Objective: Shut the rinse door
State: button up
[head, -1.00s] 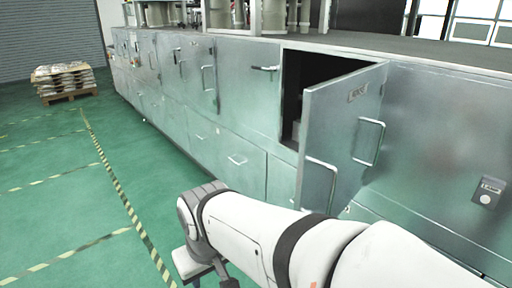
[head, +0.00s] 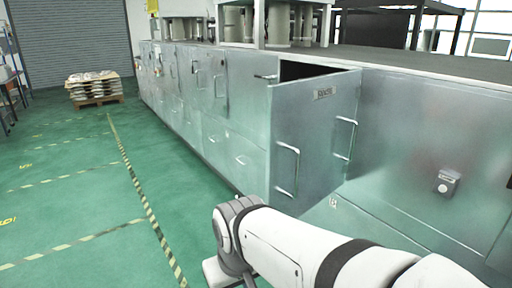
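The rinse door (head: 314,135) is a grey metal panel with a small label near its top, in the right middle of the head view. It stands open, swung out from the cabinet front, with its left edge towards me. A dark gap (head: 296,71) shows above and behind it. One bar handle (head: 287,170) is near its left edge and another bar handle (head: 345,138) shows farther right. My white arm crosses the lower right, in front of and below the door. My gripper is outside the picture, so its state is hidden.
The long metal cabinet row (head: 236,110) runs back to the left, its other doors looking shut. A small box (head: 447,183) sticks out from the cabinet front at right. A loaded pallet (head: 95,100) stands far left. The green floor (head: 75,200) with striped lines is clear at left.

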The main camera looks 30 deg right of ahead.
aim_at(310, 121)
jog(key=z, duration=1.35)
jog(key=i, duration=1.05)
jog(key=z, duration=0.45)
jog(key=k, duration=0.85)
jog(key=u, duration=0.3)
